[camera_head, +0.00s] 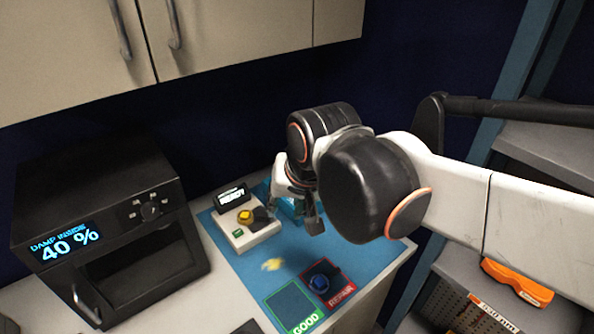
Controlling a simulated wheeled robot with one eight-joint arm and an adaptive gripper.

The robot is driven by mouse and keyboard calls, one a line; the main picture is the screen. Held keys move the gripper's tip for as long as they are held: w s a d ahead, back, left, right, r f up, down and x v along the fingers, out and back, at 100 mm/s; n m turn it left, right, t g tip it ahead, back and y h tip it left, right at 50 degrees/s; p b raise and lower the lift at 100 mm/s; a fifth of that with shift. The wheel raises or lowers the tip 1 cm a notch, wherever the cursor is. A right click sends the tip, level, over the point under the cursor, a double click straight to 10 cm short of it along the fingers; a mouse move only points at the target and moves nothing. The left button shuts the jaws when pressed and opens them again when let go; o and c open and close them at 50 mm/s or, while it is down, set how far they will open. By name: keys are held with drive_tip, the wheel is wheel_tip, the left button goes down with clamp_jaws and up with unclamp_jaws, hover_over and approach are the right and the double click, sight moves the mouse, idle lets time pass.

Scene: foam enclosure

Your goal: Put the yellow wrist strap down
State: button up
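A small yellow round piece (245,217), which looks like the yellow wrist strap, shows at the white tester box (250,235) on the blue mat. A dark piece lies against its right side; I cannot tell whether that is part of the strap or a finger. My gripper (290,216) points down just right of the tester, partly hidden behind my arm. One dark finger shows clearly. Whether it is open, or touches the strap, I cannot tell. The green-edged GOOD area (290,306) is empty.
A small blurred yellow patch (272,264) shows on the blue mat (240,264). A display reading READY (232,195) stands behind the tester. A black oven-like box (100,235) reading 40 % is at left. Cabinets (220,35) hang above. An orange level (516,281) lies on the right shelf.

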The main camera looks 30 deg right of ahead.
drive_tip(key=shift+s+a+f+n+t, duration=0.1)
drive_tip(key=shift+s+f+n+t, duration=0.15)
drive_tip(key=shift+s+n, duration=0.6)
drive_tip(key=shift+s+f+n+t, duration=0.25)
drive_tip(key=shift+s+n+t, duration=0.05)
drive_tip(key=shift+s+n, duration=0.55)
drive_tip(key=shift+s+a+f+n+t, duration=0.1)
drive_tip(key=shift+s+f+n+t, duration=0.15)
drive_tip(key=shift+s+n, duration=0.6)
